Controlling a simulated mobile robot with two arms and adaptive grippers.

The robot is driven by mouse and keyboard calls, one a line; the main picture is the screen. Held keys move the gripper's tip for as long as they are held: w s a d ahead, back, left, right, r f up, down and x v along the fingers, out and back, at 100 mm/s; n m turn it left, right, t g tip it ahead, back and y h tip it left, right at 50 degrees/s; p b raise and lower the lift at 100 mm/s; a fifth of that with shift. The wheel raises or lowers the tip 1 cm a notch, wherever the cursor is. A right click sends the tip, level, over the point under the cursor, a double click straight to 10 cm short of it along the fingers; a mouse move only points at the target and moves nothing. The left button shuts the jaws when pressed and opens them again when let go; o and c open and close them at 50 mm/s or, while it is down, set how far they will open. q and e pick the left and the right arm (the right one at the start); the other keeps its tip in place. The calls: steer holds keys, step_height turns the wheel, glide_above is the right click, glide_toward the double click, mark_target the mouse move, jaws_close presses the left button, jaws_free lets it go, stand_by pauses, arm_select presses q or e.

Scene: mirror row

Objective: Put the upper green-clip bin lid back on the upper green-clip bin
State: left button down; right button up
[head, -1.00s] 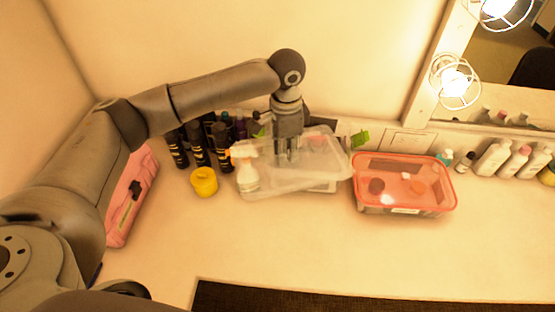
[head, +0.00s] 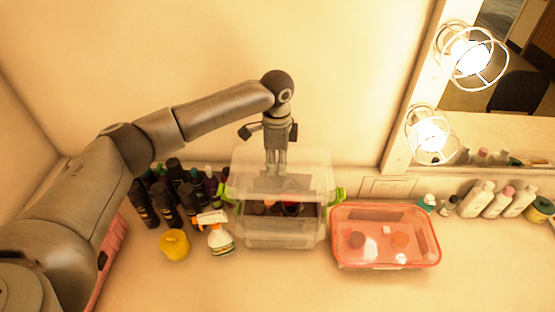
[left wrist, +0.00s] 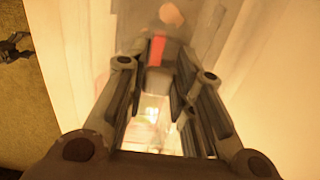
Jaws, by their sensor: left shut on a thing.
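The translucent upper green-clip bin lid (head: 311,164) is held by my left gripper (head: 276,174), which is shut on it from above. The lid is over the rear part of the upper green-clip bin (head: 279,229), apparently raised. The bin is clear, with a green clip at each side, and dark contents show through its open front part. Whether the lid's rear edge touches the bin is hidden. In the left wrist view my left fingers (left wrist: 155,100) point ahead toward a blurred pale surface with a red strip. My right gripper is not in view.
A coral-rimmed box (head: 385,238) stands close on the right. The wall and lit mirror frame (head: 393,150) are behind. The counter in front is clear.

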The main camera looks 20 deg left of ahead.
mark_target(277, 175)
arm_select(q)
steer(key=shift+s+f, duration=0.15)
steer(key=shift+f, duration=0.9)
steer(key=f+b, duration=0.2)
steer(key=b, duration=0.1)
steer(key=shift+w+f, duration=0.3)
steer(key=shift+f+b, duration=0.25)
steer(key=shift+b, duration=0.25)
steer(key=shift+f+b, duration=0.25)
steer(key=shift+b, duration=0.15)
steer(key=shift+f, duration=1.15)
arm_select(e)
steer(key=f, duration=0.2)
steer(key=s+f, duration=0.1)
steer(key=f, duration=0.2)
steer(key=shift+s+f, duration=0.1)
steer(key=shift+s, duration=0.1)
